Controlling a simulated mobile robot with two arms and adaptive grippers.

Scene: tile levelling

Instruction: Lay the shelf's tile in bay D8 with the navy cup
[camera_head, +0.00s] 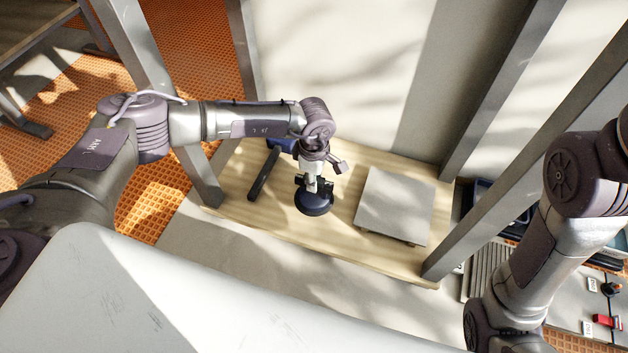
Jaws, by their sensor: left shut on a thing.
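My left gripper (315,187) is shut on the navy cup (314,203), a dark round suction cup that hangs below it with its face downward. The cup is over the light wooden shelf (240,196), left of the tile and apart from it. The pale grey square tile (395,206) lies on the right half of the shelf, slightly raised on something beneath it. My right arm is at the right edge, and its gripper is out of view. I cannot make out bay D8.
Metal posts (515,165) stand at the shelf's corners. A dark bar (263,175) lies on the shelf left of the cup. At the lower right are a ribbed grey panel (482,268), small white tags (587,327) and a red and black item (606,321).

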